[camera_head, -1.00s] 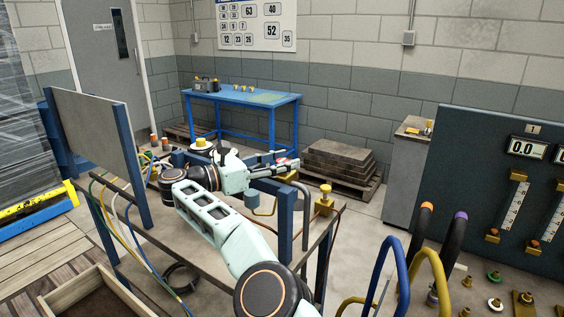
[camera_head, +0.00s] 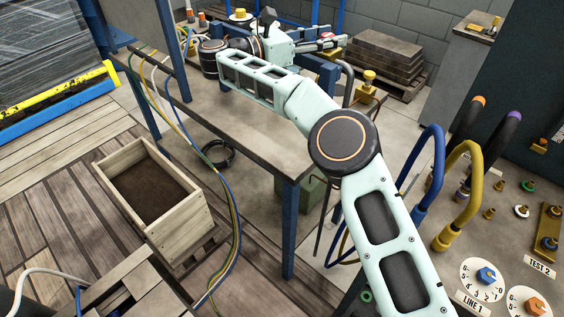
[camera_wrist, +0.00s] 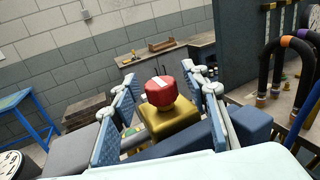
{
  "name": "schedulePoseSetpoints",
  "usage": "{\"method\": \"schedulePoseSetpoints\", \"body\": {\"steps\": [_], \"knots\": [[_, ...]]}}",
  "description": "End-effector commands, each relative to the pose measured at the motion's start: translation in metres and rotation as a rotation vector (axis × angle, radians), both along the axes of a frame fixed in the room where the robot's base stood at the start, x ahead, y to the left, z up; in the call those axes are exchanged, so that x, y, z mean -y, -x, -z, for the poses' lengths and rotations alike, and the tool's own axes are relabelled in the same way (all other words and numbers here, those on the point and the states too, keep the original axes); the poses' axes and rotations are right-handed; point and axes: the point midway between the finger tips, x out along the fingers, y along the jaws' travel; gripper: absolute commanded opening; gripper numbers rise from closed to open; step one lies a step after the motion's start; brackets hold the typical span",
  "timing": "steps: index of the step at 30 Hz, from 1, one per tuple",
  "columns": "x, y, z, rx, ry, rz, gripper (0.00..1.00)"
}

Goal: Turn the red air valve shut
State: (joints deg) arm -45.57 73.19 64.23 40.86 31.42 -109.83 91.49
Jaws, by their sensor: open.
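The red air valve (camera_wrist: 160,91) is a round red knob with a white stripe on top, on a square brass body (camera_wrist: 168,120). It shows between the two blue-padded fingers of my gripper (camera_wrist: 167,88) in the wrist view. The fingers are open, one on each side, with visible gaps to the knob. In the head view my gripper (camera_head: 328,43) is small and reaches over the far end of the workbench (camera_head: 240,125). There the knob is mostly hidden by the fingers. The stripe lies slightly tilted across the knob.
A blue post or beam (camera_wrist: 175,145) lies close below the valve in the wrist view. A brass fitting (camera_head: 369,82) and a bent grey pipe (camera_head: 346,80) stand near my gripper. A panel with hoses and dials (camera_head: 485,275) is at the right. Stacked slabs (camera_head: 385,55) lie behind.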

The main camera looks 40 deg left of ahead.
Motion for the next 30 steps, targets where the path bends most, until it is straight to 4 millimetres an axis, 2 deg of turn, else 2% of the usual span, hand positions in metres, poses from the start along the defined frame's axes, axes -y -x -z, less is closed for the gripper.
{"method": "schedulePoseSetpoints", "body": {"steps": [30], "knots": [[0.0017,-0.0006,-0.003,-0.001,0.001,-0.372,0.42]]}}
